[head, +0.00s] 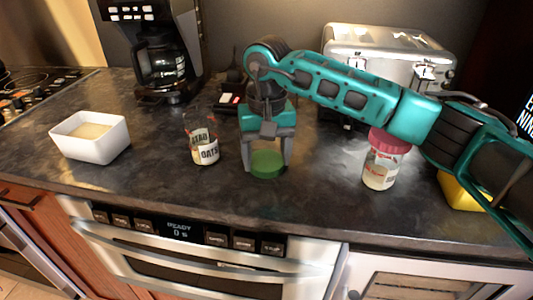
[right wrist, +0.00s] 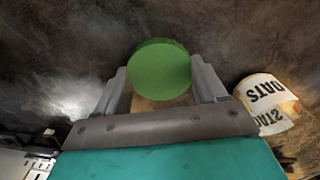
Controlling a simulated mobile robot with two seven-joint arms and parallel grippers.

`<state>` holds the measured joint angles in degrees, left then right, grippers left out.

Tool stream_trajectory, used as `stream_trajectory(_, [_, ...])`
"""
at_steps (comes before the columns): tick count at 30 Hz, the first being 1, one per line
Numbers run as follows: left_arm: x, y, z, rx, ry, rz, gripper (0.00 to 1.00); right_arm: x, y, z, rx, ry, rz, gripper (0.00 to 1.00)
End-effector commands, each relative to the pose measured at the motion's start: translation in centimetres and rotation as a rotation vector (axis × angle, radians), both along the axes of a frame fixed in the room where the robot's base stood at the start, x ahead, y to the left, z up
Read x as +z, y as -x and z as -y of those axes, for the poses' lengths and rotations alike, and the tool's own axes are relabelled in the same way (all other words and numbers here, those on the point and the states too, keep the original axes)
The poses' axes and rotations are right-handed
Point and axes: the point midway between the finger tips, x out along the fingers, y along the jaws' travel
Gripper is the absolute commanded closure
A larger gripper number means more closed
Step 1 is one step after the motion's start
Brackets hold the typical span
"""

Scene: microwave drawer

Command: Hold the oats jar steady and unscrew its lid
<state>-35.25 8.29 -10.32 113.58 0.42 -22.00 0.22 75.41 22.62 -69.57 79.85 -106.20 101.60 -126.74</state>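The oats jar (head: 205,147) is clear with a white label and stands upright on the counter, its top without a lid. In the right wrist view it shows at the right edge (right wrist: 267,105). The round green lid (head: 267,164) is apart from the jar, to its right. My right gripper (head: 266,162) points down over the counter with a finger against each side of the green lid (right wrist: 160,68). I cannot tell whether the lid touches the counter. No gripper is on the jar. My left gripper is not in view.
A white bowl (head: 90,146) stands left, a coffee maker (head: 160,50) behind. A toaster (head: 390,50) and a red-lidded jar (head: 381,165) stand right, near my right arm. A yellow object (head: 460,192) sits further right. The counter between bowl and oats jar is clear.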

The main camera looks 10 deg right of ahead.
Motion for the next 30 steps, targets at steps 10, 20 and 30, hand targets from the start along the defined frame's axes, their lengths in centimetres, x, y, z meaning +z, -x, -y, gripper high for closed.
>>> stream_trajectory(10, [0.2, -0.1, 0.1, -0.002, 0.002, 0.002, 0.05, 0.0, 0.0, 0.0, -0.001, 0.0, 0.0, 0.04])
stream_trajectory(20, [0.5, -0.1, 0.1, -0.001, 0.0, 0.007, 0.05, 1.6, -0.1, 0.0, 0.0, -0.002, 0.003, 0.04])
stream_trajectory(30, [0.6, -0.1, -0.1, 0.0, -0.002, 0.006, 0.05, 8.8, -0.1, 0.0, -0.001, -0.001, 0.004, 0.04])
